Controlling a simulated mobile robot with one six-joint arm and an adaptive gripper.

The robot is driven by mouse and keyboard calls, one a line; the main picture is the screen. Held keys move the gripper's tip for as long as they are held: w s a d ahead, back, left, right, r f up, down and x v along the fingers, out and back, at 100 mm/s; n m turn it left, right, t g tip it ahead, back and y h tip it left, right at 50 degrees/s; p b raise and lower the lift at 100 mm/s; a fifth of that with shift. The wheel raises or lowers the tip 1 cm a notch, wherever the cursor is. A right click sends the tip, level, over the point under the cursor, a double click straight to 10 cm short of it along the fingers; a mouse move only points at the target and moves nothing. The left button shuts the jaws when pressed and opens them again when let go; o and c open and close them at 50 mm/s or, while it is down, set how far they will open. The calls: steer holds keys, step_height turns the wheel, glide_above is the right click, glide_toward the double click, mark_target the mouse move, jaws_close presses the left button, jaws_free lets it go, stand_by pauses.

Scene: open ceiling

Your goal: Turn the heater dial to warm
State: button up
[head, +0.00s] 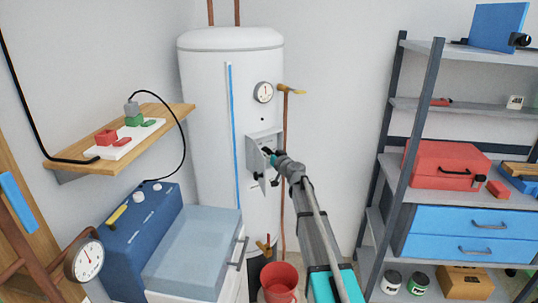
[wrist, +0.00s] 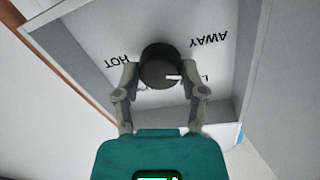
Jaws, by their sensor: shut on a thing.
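The heater dial (wrist: 161,62) is a round black knob on a pale panel in the wrist view. Lettering reading HOT stands to its left and AWAY to its upper right, both upside down. Other lettering is partly hidden by the dial and my fingers. A white mark on the dial points to the right in the picture. My gripper (wrist: 160,78) is shut on the dial, one finger on each side. In the head view, my gripper (head: 270,153) reaches the control box (head: 255,138) on the front of the white heater tank (head: 208,110) and hides the dial.
A round gauge (head: 263,92) and a brass valve (head: 290,90) on a copper pipe are above the box. A red bucket (head: 279,283) stands below my arm. A shelf rack (head: 413,120) stands to the right, and a blue-and-white washer-like unit (head: 190,255) to the left.

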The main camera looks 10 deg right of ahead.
steer(key=shift+m+g, duration=0.3)
steer(key=shift+m, duration=2)
steer(key=shift+p, duration=0.3)
steer(key=shift+w, duration=0.1)
steer(key=o, duration=1.2)
steer(key=shift+c, duration=0.2)
